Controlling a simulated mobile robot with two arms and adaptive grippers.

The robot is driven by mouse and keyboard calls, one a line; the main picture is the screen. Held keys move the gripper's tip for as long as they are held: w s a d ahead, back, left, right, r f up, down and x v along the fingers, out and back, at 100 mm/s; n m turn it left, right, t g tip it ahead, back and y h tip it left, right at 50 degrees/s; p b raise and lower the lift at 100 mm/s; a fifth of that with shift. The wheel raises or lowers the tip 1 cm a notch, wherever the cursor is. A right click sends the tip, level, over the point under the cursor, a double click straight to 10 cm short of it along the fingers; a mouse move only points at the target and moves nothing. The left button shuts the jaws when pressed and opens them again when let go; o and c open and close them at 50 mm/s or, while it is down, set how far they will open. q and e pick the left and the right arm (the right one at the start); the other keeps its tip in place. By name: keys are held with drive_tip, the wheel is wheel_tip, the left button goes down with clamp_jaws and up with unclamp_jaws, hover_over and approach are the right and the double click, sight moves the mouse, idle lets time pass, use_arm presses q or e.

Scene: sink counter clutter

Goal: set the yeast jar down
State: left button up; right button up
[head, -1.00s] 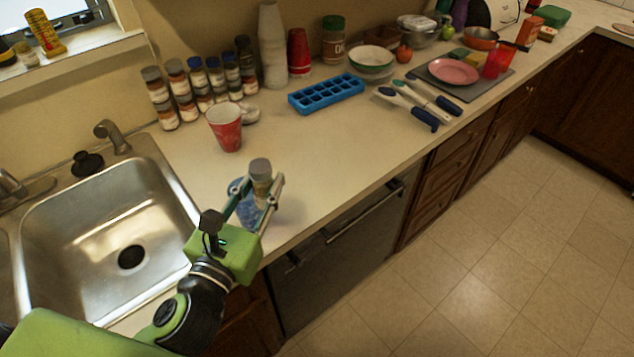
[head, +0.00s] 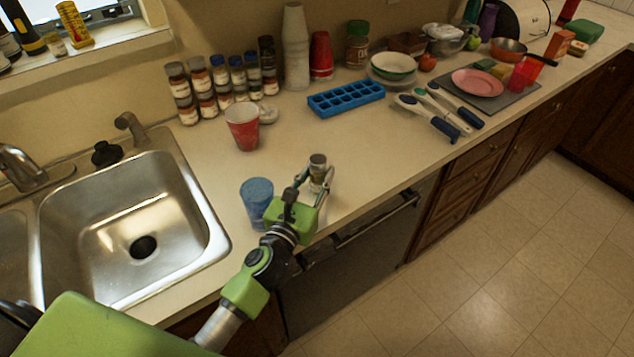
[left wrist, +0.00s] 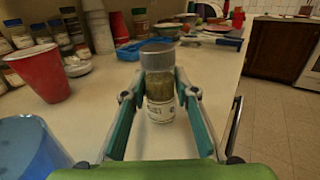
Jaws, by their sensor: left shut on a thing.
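The yeast jar (head: 318,172) is a small clear jar with a grey lid, greenish contents and a pale label. My left gripper (head: 316,184) is shut on it, with one finger on each side, near the counter's front edge. In the left wrist view the jar (left wrist: 160,92) stands upright between the fingers. I cannot tell whether its base touches the counter. My right gripper is not in view.
A blue cup (head: 257,200) stands just left of my left gripper. A red cup (head: 242,127), spice jars (head: 222,88) and a blue ice tray (head: 346,97) are farther back. Counter (head: 365,150) right of the jar is clear. The sink (head: 130,220) is at left.

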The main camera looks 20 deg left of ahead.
use_arm(q)
drive_tip(key=shift+d+f, duration=0.1)
drive_tip(key=shift+f, duration=0.9)
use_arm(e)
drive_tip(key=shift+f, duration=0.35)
use_arm(q)
drive_tip(key=shift+f, duration=0.15)
drive_tip(key=o, duration=1.1)
drive_tip(key=shift+o, duration=0.2)
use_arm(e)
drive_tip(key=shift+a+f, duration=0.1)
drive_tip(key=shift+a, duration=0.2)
use_arm(q)
drive_tip(key=shift+s, duration=0.15)
